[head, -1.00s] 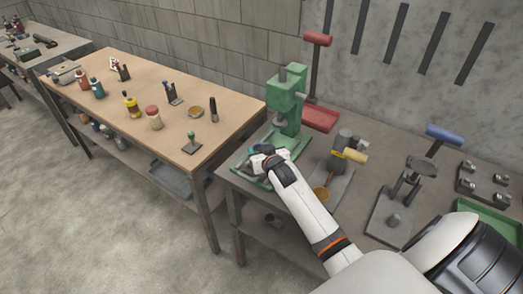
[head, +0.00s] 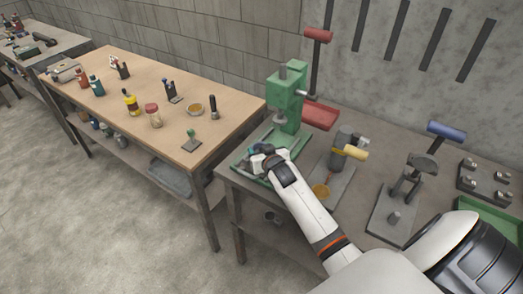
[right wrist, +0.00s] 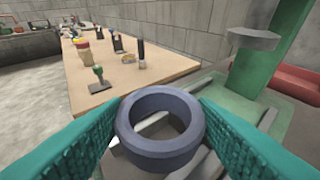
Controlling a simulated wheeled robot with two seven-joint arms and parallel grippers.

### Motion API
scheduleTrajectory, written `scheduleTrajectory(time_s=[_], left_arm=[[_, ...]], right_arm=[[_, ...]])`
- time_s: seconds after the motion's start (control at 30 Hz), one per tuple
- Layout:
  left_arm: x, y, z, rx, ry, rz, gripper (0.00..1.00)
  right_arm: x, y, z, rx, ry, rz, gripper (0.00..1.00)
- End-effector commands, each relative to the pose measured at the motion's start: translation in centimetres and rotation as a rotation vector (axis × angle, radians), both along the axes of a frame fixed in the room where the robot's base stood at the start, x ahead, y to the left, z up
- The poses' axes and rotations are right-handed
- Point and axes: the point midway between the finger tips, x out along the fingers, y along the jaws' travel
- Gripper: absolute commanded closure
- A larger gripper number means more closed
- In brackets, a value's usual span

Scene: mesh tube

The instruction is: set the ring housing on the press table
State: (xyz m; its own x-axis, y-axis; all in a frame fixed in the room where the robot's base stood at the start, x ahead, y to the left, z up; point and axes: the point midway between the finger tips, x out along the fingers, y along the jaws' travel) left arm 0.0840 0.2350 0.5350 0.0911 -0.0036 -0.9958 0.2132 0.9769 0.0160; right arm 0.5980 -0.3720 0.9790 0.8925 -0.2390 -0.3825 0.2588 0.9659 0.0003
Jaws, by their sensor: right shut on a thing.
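The ring housing (right wrist: 160,132), a dark blue-grey ring, is between the teal finger pads of my right gripper (right wrist: 160,128) in the right wrist view. The gripper is shut on it from both sides. In the head view my right gripper (head: 259,155) is at the green press (head: 287,98), over the front of its base. The press table (right wrist: 225,115) shows behind and around the ring in the wrist view. I cannot tell whether the ring touches it. The round press ram (right wrist: 255,38) is above and to the right of the ring. My left gripper is out of view.
A wooden bench (head: 165,90) with bottles and tools stands to the left. On the press's bench, a stand with a yellow-handled tool (head: 350,152) and a blue-handled press (head: 446,131) are to the right.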

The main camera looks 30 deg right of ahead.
Motion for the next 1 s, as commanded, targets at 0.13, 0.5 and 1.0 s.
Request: scheduleTrajectory(time_s=[0.13,0.5,1.0], left_arm=[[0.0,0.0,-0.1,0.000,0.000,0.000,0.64],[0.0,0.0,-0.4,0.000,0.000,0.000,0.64],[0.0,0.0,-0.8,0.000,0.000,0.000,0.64]], right_arm=[[0.0,0.0,-0.1,-0.001,-0.003,0.000,0.80],[0.0,0.0,-0.5,-0.001,-0.003,0.000,0.80],[0.0,0.0,-1.2,-0.001,-0.002,0.000,0.80]])
